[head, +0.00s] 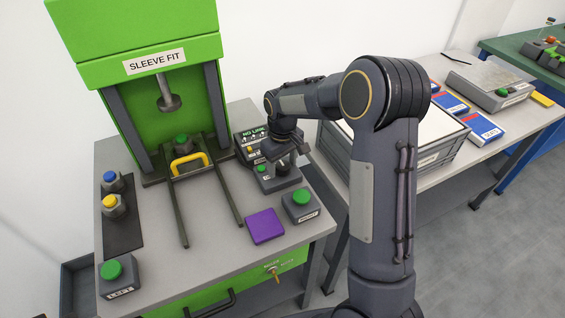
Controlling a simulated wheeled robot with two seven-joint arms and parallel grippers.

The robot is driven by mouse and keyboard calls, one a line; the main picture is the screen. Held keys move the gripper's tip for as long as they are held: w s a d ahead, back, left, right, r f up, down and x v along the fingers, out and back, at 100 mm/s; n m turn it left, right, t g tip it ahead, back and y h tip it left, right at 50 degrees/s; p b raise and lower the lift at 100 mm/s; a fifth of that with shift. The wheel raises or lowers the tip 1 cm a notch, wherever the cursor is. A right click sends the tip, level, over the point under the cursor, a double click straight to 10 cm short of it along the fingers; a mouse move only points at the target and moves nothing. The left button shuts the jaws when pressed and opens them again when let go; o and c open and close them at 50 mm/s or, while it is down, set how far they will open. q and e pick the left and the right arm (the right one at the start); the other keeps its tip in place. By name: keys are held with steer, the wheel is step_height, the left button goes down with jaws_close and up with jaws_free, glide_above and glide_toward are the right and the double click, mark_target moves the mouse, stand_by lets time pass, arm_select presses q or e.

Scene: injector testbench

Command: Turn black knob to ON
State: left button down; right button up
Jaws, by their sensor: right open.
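My right gripper (284,157) reaches in from the right and points down over a small dark grey box (279,184) with a pale label and a small green light, at the right side of the bench. Its jaws are open, just above or around the top of this box. A dark round shape lies under the jaws; I cannot tell whether it is the black knob, because the gripper covers most of it. The knob's position cannot be read. I cannot tell if the fingers touch anything. My left gripper is not in view.
A display box (251,143) reading NO LINK stands behind the gripper. The green SLEEVE FIT press (150,70) stands at left. A purple pad (265,226) and a green-button box (300,206) lie in front. A grey crate (430,150) is on the right.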

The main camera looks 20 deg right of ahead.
mark_target(283, 165)
step_height(283, 165, up, 8)
steer(key=shift+f, duration=0.1)
stand_by(0.4)
